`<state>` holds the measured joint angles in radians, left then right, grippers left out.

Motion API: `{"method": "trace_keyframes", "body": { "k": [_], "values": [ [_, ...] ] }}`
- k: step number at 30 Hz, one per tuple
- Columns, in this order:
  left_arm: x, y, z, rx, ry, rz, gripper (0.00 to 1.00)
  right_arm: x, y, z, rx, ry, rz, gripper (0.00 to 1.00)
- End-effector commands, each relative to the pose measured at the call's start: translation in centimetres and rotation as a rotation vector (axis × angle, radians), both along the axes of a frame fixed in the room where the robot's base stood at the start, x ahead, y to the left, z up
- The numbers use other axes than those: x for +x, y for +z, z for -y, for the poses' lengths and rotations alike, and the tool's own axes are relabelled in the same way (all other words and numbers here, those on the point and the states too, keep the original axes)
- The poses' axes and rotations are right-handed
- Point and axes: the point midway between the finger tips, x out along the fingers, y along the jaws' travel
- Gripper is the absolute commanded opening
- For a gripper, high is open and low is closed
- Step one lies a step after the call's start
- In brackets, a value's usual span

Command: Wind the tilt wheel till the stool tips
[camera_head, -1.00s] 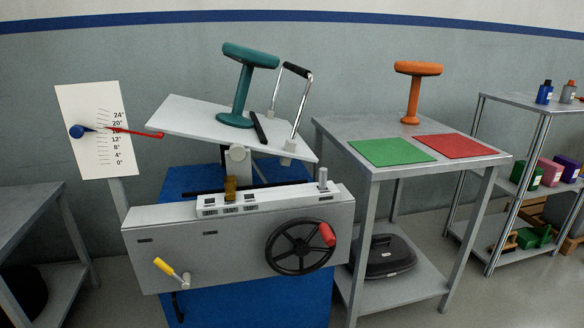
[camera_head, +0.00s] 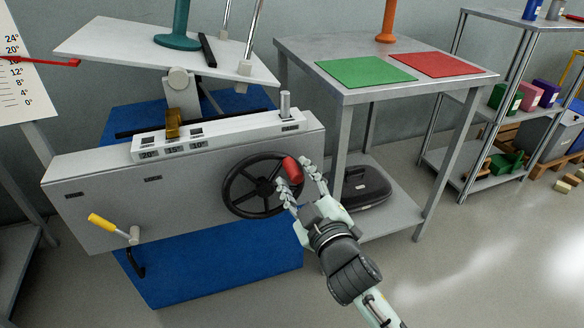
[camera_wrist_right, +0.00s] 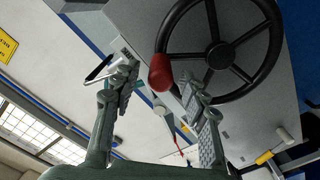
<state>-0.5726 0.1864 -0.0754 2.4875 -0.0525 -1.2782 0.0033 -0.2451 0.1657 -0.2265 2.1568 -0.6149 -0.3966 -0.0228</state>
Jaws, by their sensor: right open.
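The black tilt wheel (camera_head: 232,186) with its red knob (camera_head: 291,169) is on the front of the grey tilt rig. My right gripper (camera_head: 296,177) is open, its fingertips close around the knob. In the right wrist view the knob (camera_wrist_right: 161,73) shows between the two spread fingers (camera_wrist_right: 158,88); I cannot tell whether they touch it. The teal stool (camera_head: 178,41) stands on the sloped white platform (camera_head: 110,45), its top out of frame. The red pointer (camera_head: 60,63) lies near the 16° area of the angle scale (camera_head: 15,95). My left gripper is not in view.
A grey table (camera_head: 300,55) at the right holds an orange stool (camera_head: 387,25), a green mat (camera_head: 362,69) and a red mat (camera_head: 446,64). A yellow-handled crank (camera_head: 103,222) is on the rig's left. A brass block (camera_head: 172,124) sits on the rig's top scale.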

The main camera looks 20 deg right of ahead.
Motion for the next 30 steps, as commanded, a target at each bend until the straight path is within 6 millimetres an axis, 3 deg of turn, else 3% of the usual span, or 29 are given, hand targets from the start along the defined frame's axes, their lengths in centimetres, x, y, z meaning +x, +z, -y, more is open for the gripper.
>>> {"method": "trace_keyframes", "body": {
  "k": [6,16,27,30],
  "values": [
    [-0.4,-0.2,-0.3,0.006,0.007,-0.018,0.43,2.6,0.0,-0.1,-0.001,0.0,-0.001,0.44],
    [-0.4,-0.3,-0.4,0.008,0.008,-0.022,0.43,3.0,-0.1,-0.1,0.0,-0.001,-0.003,0.44],
    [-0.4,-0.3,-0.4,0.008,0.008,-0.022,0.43,3.0,-0.1,-0.1,0.001,-0.001,-0.003,0.0],
    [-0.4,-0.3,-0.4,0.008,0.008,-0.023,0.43,3.0,-0.1,-0.1,0.001,0.0,-0.004,0.0]
  ]
}}
